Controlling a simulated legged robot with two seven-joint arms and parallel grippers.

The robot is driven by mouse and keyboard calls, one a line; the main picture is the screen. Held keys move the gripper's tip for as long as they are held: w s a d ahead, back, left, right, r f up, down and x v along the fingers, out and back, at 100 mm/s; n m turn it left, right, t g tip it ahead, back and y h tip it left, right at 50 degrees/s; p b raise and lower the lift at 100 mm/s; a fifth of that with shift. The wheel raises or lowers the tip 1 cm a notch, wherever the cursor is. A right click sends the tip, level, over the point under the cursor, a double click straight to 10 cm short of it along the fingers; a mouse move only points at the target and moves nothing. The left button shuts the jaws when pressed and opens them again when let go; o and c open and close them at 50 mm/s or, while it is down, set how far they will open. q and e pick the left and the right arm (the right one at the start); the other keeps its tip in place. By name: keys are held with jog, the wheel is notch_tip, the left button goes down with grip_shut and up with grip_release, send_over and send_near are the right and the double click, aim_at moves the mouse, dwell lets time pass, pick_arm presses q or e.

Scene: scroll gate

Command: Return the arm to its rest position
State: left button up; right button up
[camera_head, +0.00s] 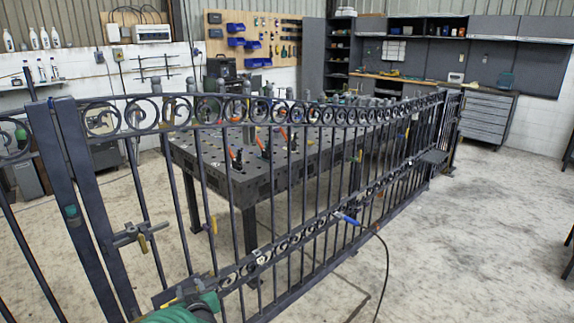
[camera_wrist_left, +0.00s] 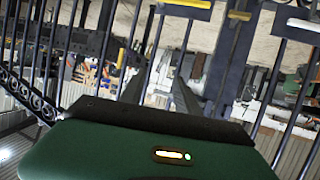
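The dark metal scroll gate (camera_head: 290,235) stands across the head view, with a row of rings along its top rail and another along its lower rail. My left gripper (camera_wrist_left: 160,82) shows in the left wrist view as a green body with two dark fingers apart and nothing seen between them. Gate bars lie beyond the fingers. In the head view, only my green left wrist (camera_head: 185,310) shows at the bottom edge, close to the gate's lower left part. The fingertips are hard to make out there. My right gripper is not in view.
A perforated dark work table (camera_head: 215,170) with clamps stands behind the gate. A blue-handled tool (camera_head: 346,218) with a trailing black cable (camera_head: 386,270) is at the lower rail. A latch with a yellow handle (camera_head: 143,243) is at left. Floor (camera_head: 470,240) at right is clear.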

pick_arm(q)
jog(key=s+d+f+m+g+h, duration=0.35)
jog(key=s+d+h, duration=0.25)
jog(key=s+d, duration=0.35)
jog(key=s+d+f+m+g+h, duration=0.1)
jog(key=s+f+m+g, duration=0.15)
jog(key=s, duration=0.75)
jog(key=s+d+f+m+g, duration=0.1)
jog(key=s+f+g, duration=0.15)
jog(key=s, duration=0.65)
notch_tip(320, 180, up, 13)
jog(key=p, duration=1.2)
jog(key=shift+s+g, duration=0.25)
jog(key=shift+g, duration=0.1)
jog(key=shift+a, duration=0.15)
